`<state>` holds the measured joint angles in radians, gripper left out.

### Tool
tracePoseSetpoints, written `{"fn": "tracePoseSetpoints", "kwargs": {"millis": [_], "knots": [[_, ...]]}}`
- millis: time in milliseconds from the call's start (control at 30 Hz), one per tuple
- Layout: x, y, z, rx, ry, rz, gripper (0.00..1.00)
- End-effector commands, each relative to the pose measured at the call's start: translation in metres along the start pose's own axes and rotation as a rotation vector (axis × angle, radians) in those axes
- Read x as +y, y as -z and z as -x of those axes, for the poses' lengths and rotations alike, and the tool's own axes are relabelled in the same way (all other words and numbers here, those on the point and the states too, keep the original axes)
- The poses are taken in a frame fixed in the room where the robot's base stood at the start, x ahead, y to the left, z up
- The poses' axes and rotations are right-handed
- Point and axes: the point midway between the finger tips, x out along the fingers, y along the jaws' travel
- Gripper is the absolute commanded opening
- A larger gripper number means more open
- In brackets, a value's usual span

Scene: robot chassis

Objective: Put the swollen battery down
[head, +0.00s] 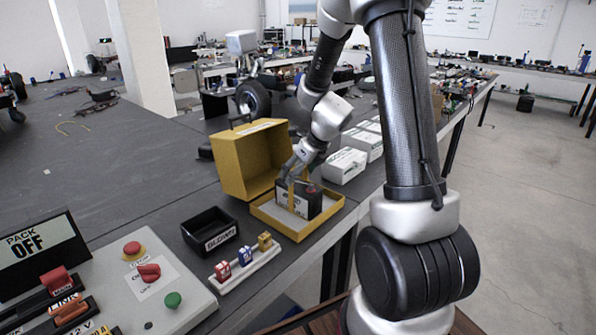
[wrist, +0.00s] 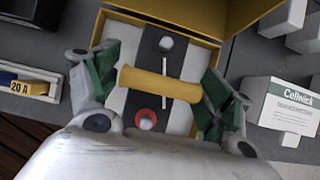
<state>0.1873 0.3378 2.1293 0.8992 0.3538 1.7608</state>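The swollen battery (head: 299,203) is a dark block with a pale label and a yellow band (wrist: 160,84). It is in the tray part of the open yellow box (head: 268,220), seemingly upright. In the wrist view, a red-ringed terminal (wrist: 146,119) and a grey one (wrist: 166,43) show on its top. My gripper (head: 296,177) is over the battery, pointing down. In the wrist view its green-padded fingers (wrist: 160,88) stand wide, one close to each end of the band. Whether the pads touch it, and whether the battery's underside rests on the tray floor, I cannot tell.
The box's raised lid (head: 247,163) stands behind the tray. White cartons (head: 343,165) stand to the right. A black bin (head: 209,232), a fuse rack (head: 245,267) and a switch panel (head: 150,285) lie at the left and front. The bench edge is close on the right.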

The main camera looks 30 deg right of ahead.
Motion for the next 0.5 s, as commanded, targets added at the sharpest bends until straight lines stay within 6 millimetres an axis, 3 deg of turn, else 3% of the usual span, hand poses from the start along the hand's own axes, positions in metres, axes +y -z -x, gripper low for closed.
{"fn": "tracePoseSetpoints", "kwargs": {"millis": [367,500], "knots": [[0.0,-0.001,0.002,-0.001,0.0,0.001,0.89],[-0.001,-0.002,0.017,-0.004,0.002,0.002,0.89]]}}
